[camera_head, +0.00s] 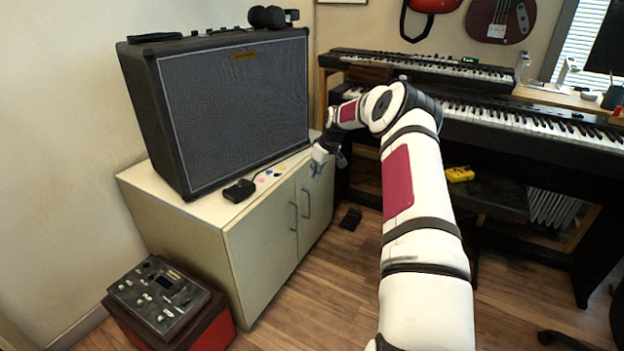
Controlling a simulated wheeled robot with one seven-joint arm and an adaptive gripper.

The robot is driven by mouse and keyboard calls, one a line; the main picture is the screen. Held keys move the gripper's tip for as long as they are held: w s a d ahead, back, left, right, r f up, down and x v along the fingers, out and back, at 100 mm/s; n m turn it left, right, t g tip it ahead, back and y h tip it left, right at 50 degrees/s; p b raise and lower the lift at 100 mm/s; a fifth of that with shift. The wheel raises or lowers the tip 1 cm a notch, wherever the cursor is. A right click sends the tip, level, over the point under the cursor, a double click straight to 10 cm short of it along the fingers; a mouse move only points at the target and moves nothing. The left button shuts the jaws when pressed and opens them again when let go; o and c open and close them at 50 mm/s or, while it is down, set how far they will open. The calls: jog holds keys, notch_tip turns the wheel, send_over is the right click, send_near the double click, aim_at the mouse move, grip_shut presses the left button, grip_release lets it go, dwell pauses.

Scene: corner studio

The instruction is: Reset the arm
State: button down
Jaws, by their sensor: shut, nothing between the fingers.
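My arm reaches up from the lower right of the head view and bends at its elbow in front of the keyboards. Its forearm points back to the left. My gripper (328,156) is at the forearm's end, near the right front edge of the cream cabinet (262,243). The gripper is small and dark here; it is shut with nothing in it. I cannot tell whether it touches the cabinet edge.
A large black amplifier (235,110) stands on the cabinet, with a small black pedal (239,190) and coloured picks before it. A mixer (158,296) sits on a red box at lower left. Keyboards (540,125) stand at right. A yellow item (460,174) lies on a dark bench.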

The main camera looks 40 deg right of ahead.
jog(key=shift+p+v, duration=0.3)
jog(key=shift+v, duration=1.1)
jog(key=s+a+r+n+g, duration=0.1)
jog(key=s+a+r+g, duration=0.15)
jog(key=a+r, duration=1.2)
jog(key=s+a+r+h, duration=0.2)
jog(key=s+a+r, duration=0.8)
jog(key=s+a, duration=0.35)
jog(key=s+a+r+m+g, duration=0.1)
jog(key=s+a+r, duration=0.1)
jog(key=s+a, duration=0.45)
jog(key=s+a+r, duration=0.2)
jog(key=s+a, duration=0.1)
jog(key=s, duration=0.7)
jog(key=s+a+f+m+y, duration=0.1)
jog(key=s+a+f, duration=0.1)
jog(key=s, duration=0.7)
jog(key=s+a+f+y, duration=0.1)
jog(key=s+a+f, duration=0.15)
jog(key=s, duration=0.75)
notch_tip(320, 180, up, 28)
jog(key=t+p, duration=0.3)
jog(key=p, duration=2.3)
jog(key=shift+w+d+f+h, duration=0.2)
jog(key=shift+w+d+h, duration=0.15)
jog(key=shift+d, duration=0.1)
